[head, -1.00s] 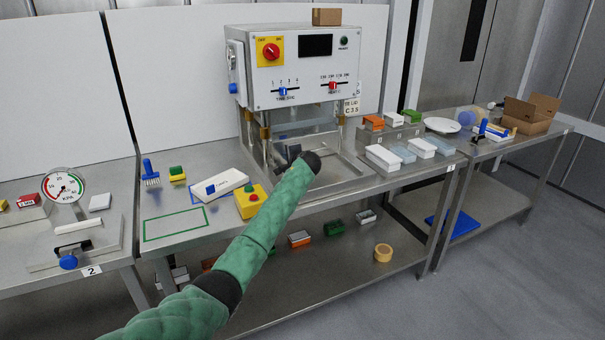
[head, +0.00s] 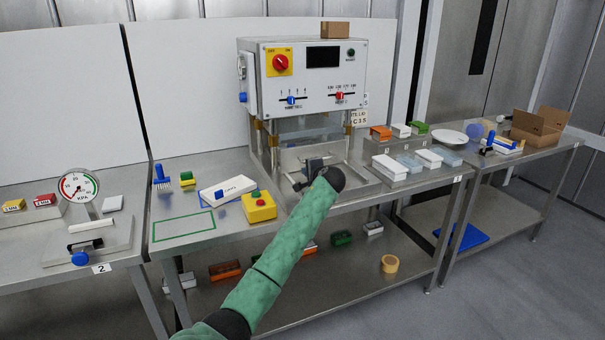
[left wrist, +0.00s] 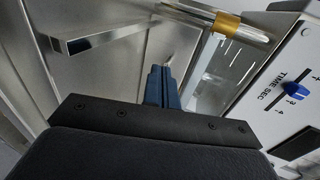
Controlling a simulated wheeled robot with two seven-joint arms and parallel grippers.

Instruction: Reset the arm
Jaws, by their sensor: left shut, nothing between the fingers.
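My left arm, in a green sleeve, reaches from the bottom of the head view toward the press machine (head: 305,78). My left gripper (head: 308,172) is at the arm's end, in front of the machine's lower opening and above its metal tray (head: 357,190). In the left wrist view the fingers (left wrist: 161,88) are together, with nothing between them. The machine's time slider (left wrist: 295,88) and a brass-collared post (left wrist: 228,24) also show there, to the right of the fingers. My right gripper is in neither view.
A yellow box with a red button (head: 259,207) and a white case (head: 226,190) sit left of the machine. White and pale blue boxes (head: 408,164) are on its right. A lower shelf (head: 330,280) holds small boxes and a tape roll (head: 389,264). Open floor lies at right.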

